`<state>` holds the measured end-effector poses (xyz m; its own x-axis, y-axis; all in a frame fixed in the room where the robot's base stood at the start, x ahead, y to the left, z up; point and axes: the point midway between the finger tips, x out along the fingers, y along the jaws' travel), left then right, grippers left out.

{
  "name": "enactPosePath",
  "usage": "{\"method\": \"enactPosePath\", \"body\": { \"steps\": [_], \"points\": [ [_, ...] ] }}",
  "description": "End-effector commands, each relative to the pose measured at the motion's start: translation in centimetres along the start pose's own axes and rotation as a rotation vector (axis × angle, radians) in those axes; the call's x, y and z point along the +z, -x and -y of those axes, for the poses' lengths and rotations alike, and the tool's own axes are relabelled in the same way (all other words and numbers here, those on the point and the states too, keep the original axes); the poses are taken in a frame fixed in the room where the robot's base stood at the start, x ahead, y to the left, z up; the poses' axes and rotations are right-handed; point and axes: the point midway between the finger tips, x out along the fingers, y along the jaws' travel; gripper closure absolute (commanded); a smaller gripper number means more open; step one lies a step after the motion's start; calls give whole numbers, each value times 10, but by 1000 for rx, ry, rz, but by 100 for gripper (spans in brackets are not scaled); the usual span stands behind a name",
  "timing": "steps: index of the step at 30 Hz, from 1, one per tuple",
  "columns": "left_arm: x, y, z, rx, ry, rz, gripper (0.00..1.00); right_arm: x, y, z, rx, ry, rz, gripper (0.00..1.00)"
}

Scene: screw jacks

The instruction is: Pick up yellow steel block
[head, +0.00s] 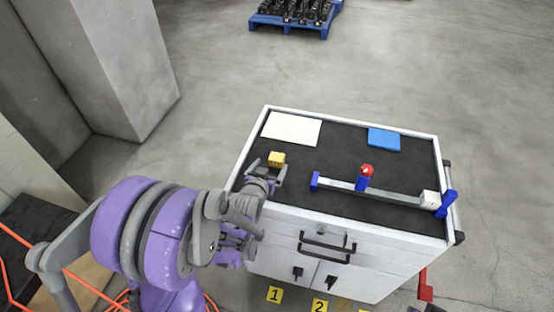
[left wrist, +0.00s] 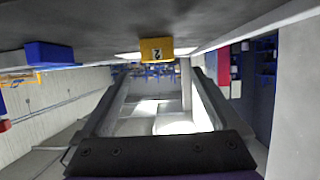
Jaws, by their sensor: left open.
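The yellow steel block (head: 276,159) sits on the dark top of the white cabinet, near its left edge. In the left wrist view the block (left wrist: 156,49) shows a dark number mark and lies beyond the fingertips, about midway between them. My left gripper (head: 268,175) is open at the cabinet's left edge, just in front of the block. Its two fingers also show in the left wrist view (left wrist: 158,82), with nothing between them. I cannot tell whether a finger touches the block. My right gripper is not in view.
The white cabinet (head: 345,231) also bears a white sheet (head: 291,129), a blue block (head: 384,139) and a metal bar (head: 395,196) with blue ends and a red-topped screw. A blue pallet (head: 290,23) stands far back. Open floor surrounds the cabinet's back and right.

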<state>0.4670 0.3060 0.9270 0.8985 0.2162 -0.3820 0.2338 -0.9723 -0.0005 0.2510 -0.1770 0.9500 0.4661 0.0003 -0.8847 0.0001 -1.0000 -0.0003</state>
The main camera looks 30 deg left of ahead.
Motion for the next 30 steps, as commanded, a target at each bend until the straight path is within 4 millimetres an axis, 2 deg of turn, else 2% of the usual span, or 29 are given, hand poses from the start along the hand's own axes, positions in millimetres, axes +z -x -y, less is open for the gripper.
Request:
{"method": "enactPosePath", "body": {
  "steps": [7, 17, 26, 30],
  "points": [
    [-1, -16, -1, 1, -1, 0, 3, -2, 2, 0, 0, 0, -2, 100],
    [-1, -57, -4, 1, 0, 0, 3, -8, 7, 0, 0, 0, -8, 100],
    [0, -61, -3, 0, 0, 0, 3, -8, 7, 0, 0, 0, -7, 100],
    [0, -61, -3, 0, 0, 0, 26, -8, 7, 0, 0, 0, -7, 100]
  ]
}}
